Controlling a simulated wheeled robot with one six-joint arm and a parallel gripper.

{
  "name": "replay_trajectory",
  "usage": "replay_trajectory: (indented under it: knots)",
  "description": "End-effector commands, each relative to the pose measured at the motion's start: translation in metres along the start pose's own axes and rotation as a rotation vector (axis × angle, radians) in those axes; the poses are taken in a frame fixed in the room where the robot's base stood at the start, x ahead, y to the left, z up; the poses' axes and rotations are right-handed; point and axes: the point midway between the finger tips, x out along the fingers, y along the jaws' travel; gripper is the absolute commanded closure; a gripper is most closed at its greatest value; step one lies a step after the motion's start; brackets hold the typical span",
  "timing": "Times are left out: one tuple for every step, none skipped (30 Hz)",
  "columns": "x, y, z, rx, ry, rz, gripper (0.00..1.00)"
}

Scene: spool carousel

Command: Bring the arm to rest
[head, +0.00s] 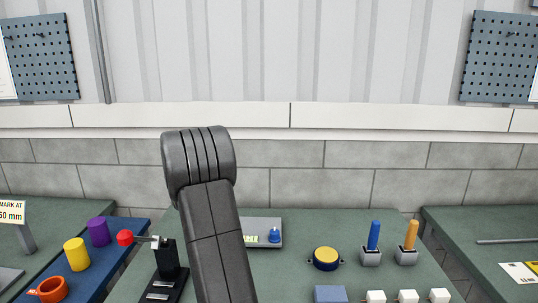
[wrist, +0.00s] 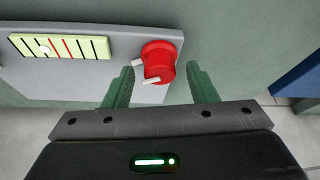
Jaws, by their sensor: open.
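My gripper (wrist: 160,80) shows in the wrist view with its two green fingers apart and nothing held between them. A red knob (wrist: 158,58) with a white pointer sits on a grey panel (wrist: 85,75), just ahead of the gap between the fingertips. I cannot tell whether the tips reach past its face; no contact shows. In the head view my dark arm rises through the middle of the picture, and my gripper is not visible there.
A pale striped scale (wrist: 60,47) is on the panel. On the green bench (head: 300,260) stand a yellow button (head: 326,258), a blue handle (head: 373,235), an orange handle (head: 411,235) and a black stand (head: 167,262). Yellow (head: 76,251) and purple (head: 98,232) cylinders stand left.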

Motion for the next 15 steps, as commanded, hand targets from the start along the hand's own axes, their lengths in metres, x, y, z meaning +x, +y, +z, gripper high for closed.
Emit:
replay_trajectory:
  knots:
    - [-0.002,0.001,-0.001,-0.020,-0.002,-0.009,0.48]
    - [-0.002,0.001,-0.001,-0.035,-0.002,-0.015,0.48]
    - [-0.002,0.001,-0.001,-0.055,-0.002,-0.023,0.48]
    - [-0.002,0.001,-0.001,-0.069,-0.001,-0.030,0.48]
    - [-0.002,0.001,-0.001,-0.085,-0.001,-0.036,0.48]
    - [-0.002,0.001,-0.001,-0.104,-0.001,-0.044,0.48]
    - [-0.002,0.001,-0.001,-0.119,-0.001,-0.050,0.48]
    - [-0.002,0.001,-0.001,-0.134,-0.001,-0.056,0.48]
    - [-0.002,0.001,-0.001,-0.152,-0.002,-0.064,0.48]
    - [-0.002,0.002,-0.001,-0.166,-0.002,-0.070,0.48]
    - [-0.002,0.002,-0.001,-0.180,-0.002,-0.075,0.48]
    - [-0.002,0.002,-0.001,-0.198,-0.002,-0.083,0.48]
    - [-0.002,0.002,-0.001,-0.213,-0.002,-0.089,0.48]
    - [-0.007,0.002,-0.001,-0.212,0.003,-0.088,0.48]
    - [-0.015,0.003,-0.001,-0.211,0.005,-0.088,0.48]
